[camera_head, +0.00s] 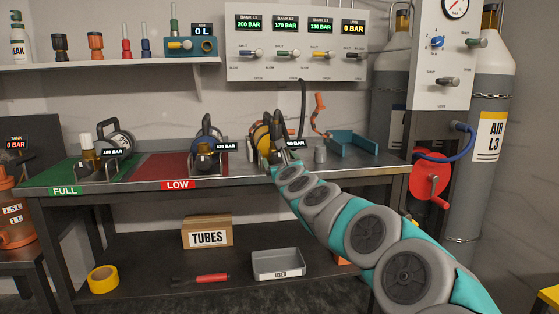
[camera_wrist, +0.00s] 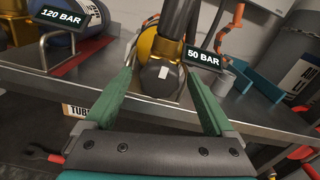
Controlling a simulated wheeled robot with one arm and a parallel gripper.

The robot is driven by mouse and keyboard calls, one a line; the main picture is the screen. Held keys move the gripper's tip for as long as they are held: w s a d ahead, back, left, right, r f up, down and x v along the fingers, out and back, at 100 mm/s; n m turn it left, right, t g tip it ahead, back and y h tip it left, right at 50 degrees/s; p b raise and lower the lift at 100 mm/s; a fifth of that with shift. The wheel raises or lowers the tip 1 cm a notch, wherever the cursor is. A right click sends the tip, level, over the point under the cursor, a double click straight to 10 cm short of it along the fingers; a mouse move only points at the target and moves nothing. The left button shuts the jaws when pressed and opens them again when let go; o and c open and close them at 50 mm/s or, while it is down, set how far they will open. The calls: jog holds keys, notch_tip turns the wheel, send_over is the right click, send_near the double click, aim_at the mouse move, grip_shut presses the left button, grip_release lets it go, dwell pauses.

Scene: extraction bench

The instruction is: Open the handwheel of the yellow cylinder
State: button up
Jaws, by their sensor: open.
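The yellow cylinder (camera_head: 260,136) lies on the bench to the right of centre, with a "50 BAR" label beside it. In the wrist view its yellow body (camera_wrist: 147,46) is partly hidden behind its dark valve. The dark handwheel (camera_wrist: 153,84), with a pale mark on its face, points toward the wrist camera. My gripper (camera_wrist: 160,80) is open, with one green finger on each side of the handwheel. I cannot tell if either finger touches it. In the head view my gripper (camera_head: 276,158) is small and largely merges with the valve.
Another cylinder (camera_head: 118,141) is on the green "FULL" mat. The bench edge runs below my gripper.

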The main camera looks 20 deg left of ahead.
jog(key=c, duration=1.4)
